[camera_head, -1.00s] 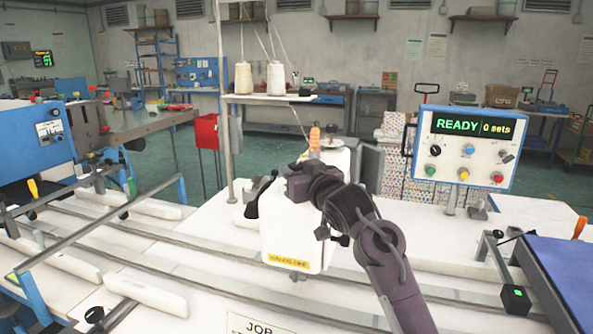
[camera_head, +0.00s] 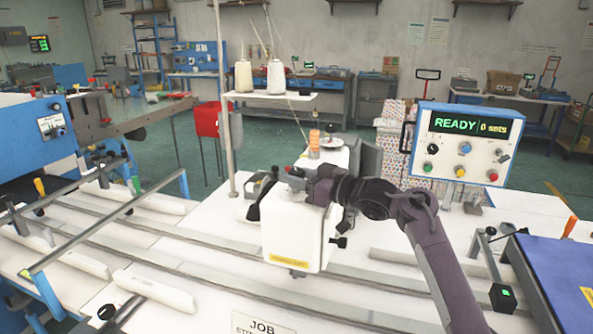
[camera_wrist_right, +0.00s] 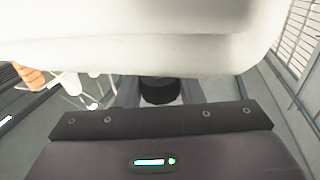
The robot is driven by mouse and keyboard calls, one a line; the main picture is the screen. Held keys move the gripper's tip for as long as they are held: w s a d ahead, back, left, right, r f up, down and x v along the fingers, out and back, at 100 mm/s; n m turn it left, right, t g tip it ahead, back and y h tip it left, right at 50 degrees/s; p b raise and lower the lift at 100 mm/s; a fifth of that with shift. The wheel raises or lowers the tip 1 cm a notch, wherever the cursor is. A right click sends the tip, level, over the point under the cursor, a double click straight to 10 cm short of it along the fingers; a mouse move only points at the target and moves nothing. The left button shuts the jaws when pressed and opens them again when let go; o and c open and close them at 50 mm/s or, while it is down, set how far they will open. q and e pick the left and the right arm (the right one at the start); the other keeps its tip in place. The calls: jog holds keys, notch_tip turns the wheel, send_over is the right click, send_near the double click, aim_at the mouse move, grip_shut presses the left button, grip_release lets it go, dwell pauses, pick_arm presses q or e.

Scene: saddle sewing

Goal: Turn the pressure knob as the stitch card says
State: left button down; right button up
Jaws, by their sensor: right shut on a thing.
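The white sewing machine head (camera_head: 293,235) stands in the middle of the bench with a yellow label low on its front. My right gripper (camera_head: 296,176) is at the top of the machine head. In the right wrist view, a black knob (camera_wrist_right: 160,90) sits between my finger pads, and my right gripper (camera_wrist_right: 158,92) is shut on it. The white machine body (camera_wrist_right: 140,45) fills the top of that view. Any marks on the knob are hidden. The job card (camera_head: 263,326) at the bottom edge is cut off, so its instructions cannot be read. My left gripper is not in view.
A control box (camera_head: 462,148) at the right reads READY, 0 sets. Thread cones (camera_head: 275,77) stand on a rack behind the machine. Long rails (camera_head: 180,262) cross the bench. A blue pad (camera_head: 560,275) lies at the right.

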jog(key=shift+w+n+g+y, duration=0.1)
jog(key=shift+n+g+y, duration=0.55)
jog(key=shift+g, duration=0.35)
jog(key=shift+n+g+b, duration=0.35)
jog(key=shift+g, duration=0.05)
jog(key=o, duration=1)
jog(key=shift+c, duration=0.2)
jog(key=shift+d+f, duration=0.1)
jog(key=shift+d, duration=0.2)
jog(key=b+v, duration=0.2)
jog(key=v, duration=0.5)
jog(key=shift+d, duration=0.1)
jog(key=shift+s, duration=0.2)
